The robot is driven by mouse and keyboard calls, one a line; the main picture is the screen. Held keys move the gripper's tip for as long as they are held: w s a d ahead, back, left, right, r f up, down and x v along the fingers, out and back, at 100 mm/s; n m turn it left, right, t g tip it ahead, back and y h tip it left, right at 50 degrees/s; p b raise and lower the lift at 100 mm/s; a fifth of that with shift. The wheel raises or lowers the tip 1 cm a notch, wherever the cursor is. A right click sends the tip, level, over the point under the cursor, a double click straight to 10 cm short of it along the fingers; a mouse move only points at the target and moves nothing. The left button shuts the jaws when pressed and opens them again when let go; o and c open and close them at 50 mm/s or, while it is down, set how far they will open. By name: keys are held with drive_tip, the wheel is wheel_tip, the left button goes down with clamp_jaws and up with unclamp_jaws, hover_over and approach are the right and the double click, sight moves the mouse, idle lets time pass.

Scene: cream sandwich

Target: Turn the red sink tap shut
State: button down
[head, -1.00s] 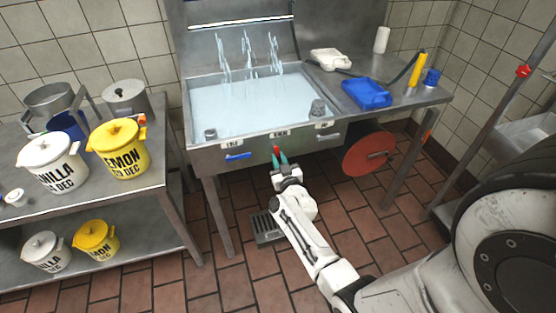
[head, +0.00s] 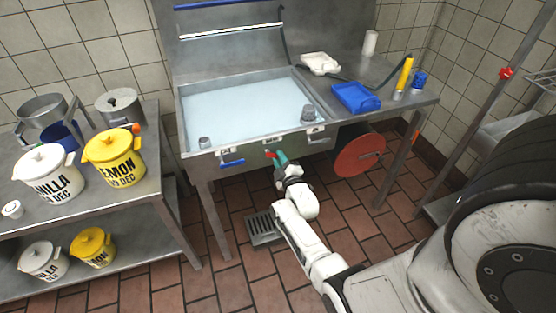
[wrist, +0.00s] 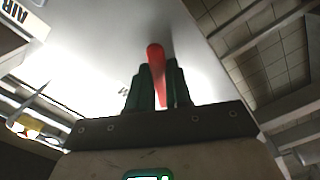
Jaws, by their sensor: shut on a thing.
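The red sink tap (head: 270,154) is a small lever on the front panel of the steel sink (head: 187,118). In the head view it lies over to the left, nearly level. My gripper (head: 280,157) has its green fingers shut on it. In the wrist view the red tap (wrist: 154,58) stands between the two green fingers of my gripper (wrist: 157,85). The fingers hide part of the lever. The sink holds pale water, and no jets show above it.
A blue lever (head: 232,163) sits left of the red tap on the same panel. A red disc (head: 360,155) hangs under the sink at the right. A table (head: 150,185) with pots and lidded buckets stands at the left. A floor drain (head: 262,230) lies below.

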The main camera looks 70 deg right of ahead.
drive_tip(key=shift+s+d+r+n+p, duration=0.1)
drive_tip(key=shift+r+n+p, duration=0.2)
drive_tip(key=shift+n, duration=0.75)
drive_tip(key=shift+r+n+p, duration=0.35)
drive_tip(key=shift+n, duration=0.65)
drive_tip(key=shift+s+d+r+n+p, duration=0.1)
drive_tip(key=shift+r+n+p, duration=0.2)
drive_tip(key=shift+n, duration=0.75)
drive_tip(key=c, duration=1)
unclamp_jaws()
drive_tip(key=shift+c, duration=0.2)
drive_tip(key=shift+a, duration=0.1)
